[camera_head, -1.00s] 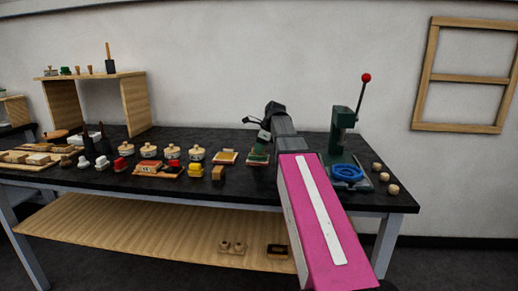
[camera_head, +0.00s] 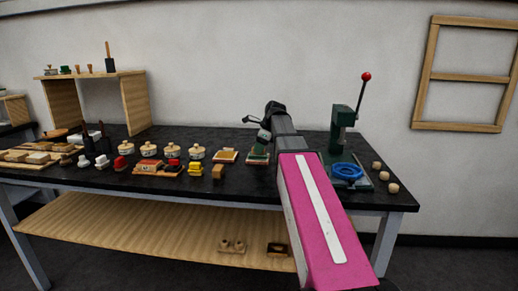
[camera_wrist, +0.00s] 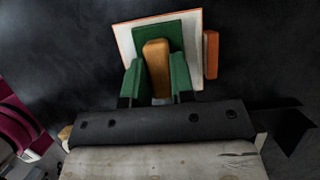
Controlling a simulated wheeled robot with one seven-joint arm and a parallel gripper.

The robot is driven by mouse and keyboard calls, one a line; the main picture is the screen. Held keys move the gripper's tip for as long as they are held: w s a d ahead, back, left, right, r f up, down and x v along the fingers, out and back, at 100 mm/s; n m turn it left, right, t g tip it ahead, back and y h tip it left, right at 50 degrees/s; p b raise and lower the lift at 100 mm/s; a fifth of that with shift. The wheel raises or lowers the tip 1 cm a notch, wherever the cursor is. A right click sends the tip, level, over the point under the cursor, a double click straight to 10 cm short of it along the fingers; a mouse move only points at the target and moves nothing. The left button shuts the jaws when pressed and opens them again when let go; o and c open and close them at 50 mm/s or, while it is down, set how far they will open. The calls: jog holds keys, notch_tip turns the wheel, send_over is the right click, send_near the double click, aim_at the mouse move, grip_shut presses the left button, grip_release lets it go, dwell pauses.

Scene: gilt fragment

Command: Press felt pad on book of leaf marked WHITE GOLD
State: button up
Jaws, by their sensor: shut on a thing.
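My gripper (camera_wrist: 156,82) has green fingers shut on the upright wooden handle (camera_wrist: 157,62) of a green felt pad (camera_wrist: 142,36). In the wrist view the pad is over a book of leaf (camera_wrist: 191,30), a pale square with an orange-red edge. I cannot tell whether the pad touches it. An orange-brown block (camera_wrist: 210,53) sits along the book's right side. In the head view my gripper (camera_head: 263,138) is above this book (camera_head: 257,158) at the table's right half. A similar book (camera_head: 227,156) lies to its left. No marking is legible on either.
A green press (camera_head: 343,135) with a red-knobbed lever and a blue ring (camera_head: 347,171) stands right of my arm. Several small wooden pieces (camera_head: 377,166) lie beyond it. A wooden block (camera_head: 218,172), several lidded jars (camera_head: 172,151) and coloured items crowd the black table's left side.

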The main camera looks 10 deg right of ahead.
dwell(0.3)
jog(key=shift+r, duration=3.45)
